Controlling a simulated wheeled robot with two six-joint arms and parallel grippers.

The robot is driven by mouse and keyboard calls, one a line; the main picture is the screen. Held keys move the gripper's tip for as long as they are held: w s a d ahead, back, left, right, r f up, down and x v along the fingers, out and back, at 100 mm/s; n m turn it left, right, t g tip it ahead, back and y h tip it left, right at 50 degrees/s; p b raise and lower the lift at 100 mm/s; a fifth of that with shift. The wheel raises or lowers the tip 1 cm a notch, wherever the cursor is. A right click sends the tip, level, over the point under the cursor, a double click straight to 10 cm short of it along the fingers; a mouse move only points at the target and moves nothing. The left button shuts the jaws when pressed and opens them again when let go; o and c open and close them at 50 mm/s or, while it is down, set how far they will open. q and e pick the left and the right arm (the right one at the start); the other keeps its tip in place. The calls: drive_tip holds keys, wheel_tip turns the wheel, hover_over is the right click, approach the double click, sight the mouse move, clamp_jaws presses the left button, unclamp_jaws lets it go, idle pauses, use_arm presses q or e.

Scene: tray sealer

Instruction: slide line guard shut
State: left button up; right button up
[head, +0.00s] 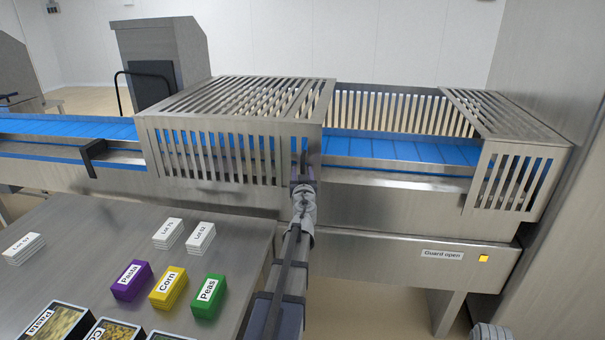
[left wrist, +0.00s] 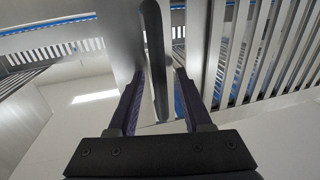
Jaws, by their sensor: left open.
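The line guard (head: 215,140) is a slatted metal hood over the left part of the blue conveyor. A gap with bare belt lies between it and a slatted end cover (head: 515,180) at the right. A sign (head: 442,254) reads "Guard open", beside a yellow light (head: 483,258). My left gripper (head: 303,172) is at the guard's front right corner. In the left wrist view, its two fingers (left wrist: 160,78) are apart, with an upright dark bar (left wrist: 152,35), apparently the guard's handle, between them. I cannot tell whether they touch it.
A metal table at the lower left holds purple (head: 132,281), yellow (head: 168,287) and green (head: 208,297) labelled stacks, white lot cards (head: 168,233) and food trays (head: 52,325). The blue belt (head: 395,152) in the gap looks empty.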

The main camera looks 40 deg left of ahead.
use_arm(q)
drive_tip(key=shift+c, duration=0.2)
clamp_jaws()
idle(1.3)
